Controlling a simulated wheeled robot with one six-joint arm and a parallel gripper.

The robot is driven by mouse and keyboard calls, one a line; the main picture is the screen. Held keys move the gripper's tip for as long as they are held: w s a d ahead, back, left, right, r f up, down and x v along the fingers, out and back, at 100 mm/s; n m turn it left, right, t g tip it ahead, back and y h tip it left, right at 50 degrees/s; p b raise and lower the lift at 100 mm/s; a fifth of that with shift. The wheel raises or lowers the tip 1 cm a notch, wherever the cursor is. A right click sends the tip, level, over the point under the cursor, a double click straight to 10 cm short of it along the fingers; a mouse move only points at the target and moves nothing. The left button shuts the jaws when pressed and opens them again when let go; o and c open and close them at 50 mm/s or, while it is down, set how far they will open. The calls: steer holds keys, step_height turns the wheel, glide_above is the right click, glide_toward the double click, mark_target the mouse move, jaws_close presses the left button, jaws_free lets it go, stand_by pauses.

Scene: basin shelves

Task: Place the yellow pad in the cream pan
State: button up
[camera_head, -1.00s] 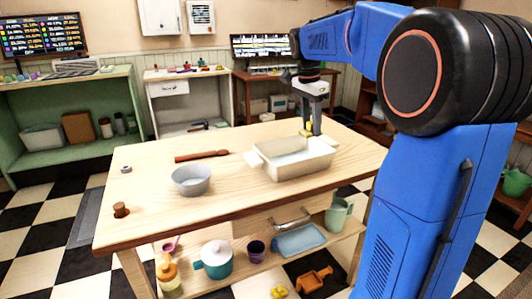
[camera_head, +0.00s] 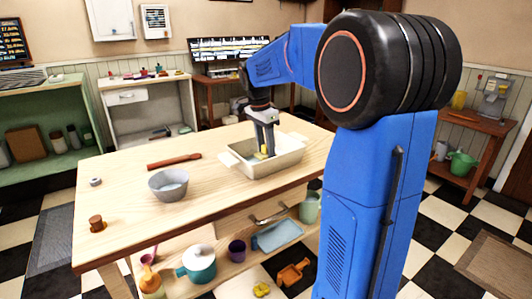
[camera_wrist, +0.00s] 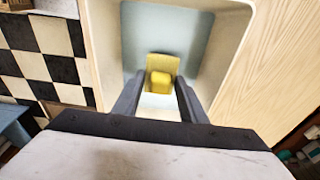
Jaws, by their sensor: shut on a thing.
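The cream pan (camera_head: 280,166) stands on the wooden table, a rectangular pan with handles at its ends. It also shows in the wrist view (camera_wrist: 103,40), with a grey-blue inner floor. My gripper (camera_head: 265,150) reaches down into the pan and is shut on the yellow pad (camera_head: 262,155). In the wrist view the pad (camera_wrist: 162,78) sits between my two fingers (camera_wrist: 160,95), with the pan's floor behind it. I cannot tell whether the pad touches the floor.
On the table (camera_head: 130,185), a grey bowl (camera_head: 168,187) stands left of the pan, with a brown-handled utensil (camera_head: 174,161) behind it. A small brown knob-like item (camera_head: 96,223) is near the left corner. The lower shelf holds a teal pot (camera_head: 197,266) and a blue tray (camera_head: 277,237).

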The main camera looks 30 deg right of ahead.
mark_target(262, 155)
steer(key=shift+f, duration=0.95)
steer(key=shift+f, duration=0.15)
steer(key=o, duration=1)
steer(key=r, duration=0.4)
steer(key=a+r, duration=0.1)
steer(key=r, duration=0.3)
steer(key=a+r, duration=0.1)
steer(key=r, duration=0.3)
steer(key=shift+s+r, duration=0.1)
steer(key=s+a+f+n+t, duration=0.1)
steer(key=s+a+f+n, duration=0.3)
steer(key=s, duration=0.6)
steer(key=s+a+f+n+t+y, duration=0.1)
steer(key=s+a+f+n, duration=0.4)
steer(key=s, duration=0.5)
steer(key=s+a+f+n+t, duration=0.2)
steer(key=s+a+f+n, duration=0.2)
steer(key=s+f+n, duration=0.4)
steer(key=shift+s+a+f+n+t+y, duration=0.2)
steer(key=shift+s+f, duration=0.15)
steer(key=shift+s, duration=0.15)
steer(key=shift+s+a+f+n+t+y, duration=0.1)
steer(key=shift+s+a+f+t+y, duration=0.15)
steer(key=shift+s, duration=0.25)
